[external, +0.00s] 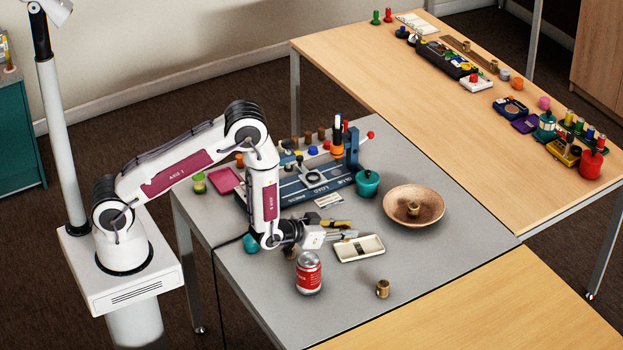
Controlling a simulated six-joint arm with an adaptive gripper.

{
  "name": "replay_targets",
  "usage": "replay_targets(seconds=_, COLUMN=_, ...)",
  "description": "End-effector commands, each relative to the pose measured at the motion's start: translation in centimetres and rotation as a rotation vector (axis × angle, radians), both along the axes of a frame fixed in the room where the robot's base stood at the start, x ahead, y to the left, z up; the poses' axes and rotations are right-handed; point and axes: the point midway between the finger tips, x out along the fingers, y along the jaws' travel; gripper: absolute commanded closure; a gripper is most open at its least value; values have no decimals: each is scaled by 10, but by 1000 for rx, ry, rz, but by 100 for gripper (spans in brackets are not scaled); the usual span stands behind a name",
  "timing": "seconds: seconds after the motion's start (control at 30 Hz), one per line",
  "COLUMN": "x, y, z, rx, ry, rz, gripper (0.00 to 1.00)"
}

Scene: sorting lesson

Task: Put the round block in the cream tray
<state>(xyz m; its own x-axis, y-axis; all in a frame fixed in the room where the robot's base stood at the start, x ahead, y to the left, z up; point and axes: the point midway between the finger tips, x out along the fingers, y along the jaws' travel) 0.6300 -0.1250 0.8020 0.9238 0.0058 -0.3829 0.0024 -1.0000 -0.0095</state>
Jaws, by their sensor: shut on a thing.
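The cream tray (360,248) lies on the grey table, just right of my gripper, with a dark line or divider showing inside it. My gripper (344,235) is low over the table, pointing right beside the tray's back left edge. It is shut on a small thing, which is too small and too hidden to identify. I cannot pick out the round block with certainty. One brass-coloured round piece (383,289) stands on the table in front of the tray. Another brass-coloured piece (413,209) sits in the wide brown bowl (430,198).
A red can (308,273) stands close in front of my gripper. A teal pot (367,184) and a blue press station (310,180) are behind it. A pink tray (225,180) lies at the back left. The grey table's front right is mostly clear.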

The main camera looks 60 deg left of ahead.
Motion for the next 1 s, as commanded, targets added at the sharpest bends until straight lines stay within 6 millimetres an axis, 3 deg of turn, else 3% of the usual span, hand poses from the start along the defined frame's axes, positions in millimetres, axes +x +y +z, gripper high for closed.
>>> replay_targets(seconds=0.23, x=0, y=0, z=-16, rx=-1, ry=-1, rz=0, gripper=91)
replay_targets(seconds=0.87, x=0, y=0, z=-22, rx=-1, ry=-1, rz=0, gripper=91)
replay_targets(seconds=0.9, x=0, y=0, z=-22, rx=-1, ry=-1, rz=0, gripper=71)
replay_targets(seconds=0.93, x=0, y=0, z=-22, rx=-1, ry=-1, rz=0, gripper=63)
replay_targets(seconds=1.0, x=0, y=0, z=-22, rx=-1, ry=-1, rz=0, gripper=62)
